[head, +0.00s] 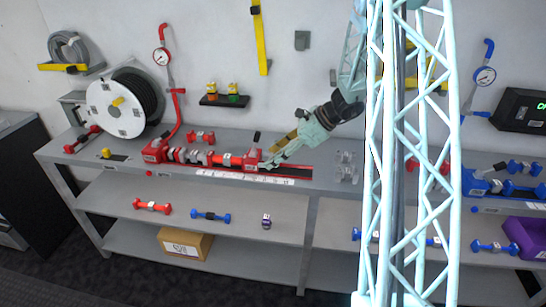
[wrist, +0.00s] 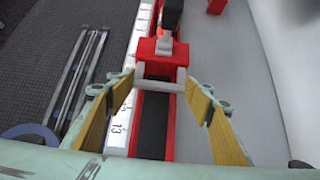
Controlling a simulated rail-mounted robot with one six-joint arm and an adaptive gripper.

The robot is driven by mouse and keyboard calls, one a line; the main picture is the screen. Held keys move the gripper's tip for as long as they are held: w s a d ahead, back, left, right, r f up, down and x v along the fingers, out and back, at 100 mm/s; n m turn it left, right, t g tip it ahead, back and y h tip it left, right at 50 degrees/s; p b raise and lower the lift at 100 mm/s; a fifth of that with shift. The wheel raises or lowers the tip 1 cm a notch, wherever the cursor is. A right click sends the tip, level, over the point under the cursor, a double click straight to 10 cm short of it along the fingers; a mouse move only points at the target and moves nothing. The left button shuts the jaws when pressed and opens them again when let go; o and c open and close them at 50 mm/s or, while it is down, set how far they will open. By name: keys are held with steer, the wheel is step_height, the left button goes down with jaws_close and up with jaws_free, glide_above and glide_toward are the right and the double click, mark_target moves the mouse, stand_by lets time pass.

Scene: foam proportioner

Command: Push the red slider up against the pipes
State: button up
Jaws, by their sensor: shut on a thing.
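The red slider (head: 252,159) sits on the red rail of the bench, with a black handle standing up from it. The row of red and grey pipes (head: 205,157) lies just left of it; I cannot tell whether they touch. My gripper (head: 265,164) is at the slider's right end. In the wrist view, the slider (wrist: 158,57) is ahead, with its pale end plate between the fingertips of my gripper (wrist: 161,82). The fingers are shut on this end. The pipes beyond are mostly hidden behind the slider and handle.
A white numbered scale (wrist: 122,115) runs along the rail (head: 290,170). The rail is bare right of the slider. A hose reel (head: 118,105) and a red gauge (head: 162,57) stand at the left. Small clear parts (head: 346,173) sit on the bench to the right.

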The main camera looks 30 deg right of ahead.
steer(key=o, duration=0.7)
steer(key=shift+w+a+r, duration=0.1)
steer(key=shift+w+a, duration=0.05)
steer(key=shift+w, duration=0.05)
steer(key=o, duration=0.5)
steer(key=shift+w+a, duration=0.2)
steer(key=shift+a, duration=0.15)
steer(key=shift+c, duration=0.2)
steer(key=shift+s+d, duration=0.1)
steer(key=shift+d, duration=0.05)
steer(key=shift+d, duration=0.1)
steer(key=shift+s, duration=0.1)
steer(key=shift+s+d+r, duration=0.25)
steer(key=shift+d+r, duration=0.1)
steer(key=v, duration=1)
steer(key=shift+d+r, duration=0.15)
steer(key=shift+r, duration=0.1)
steer(key=shift+s, duration=0.15)
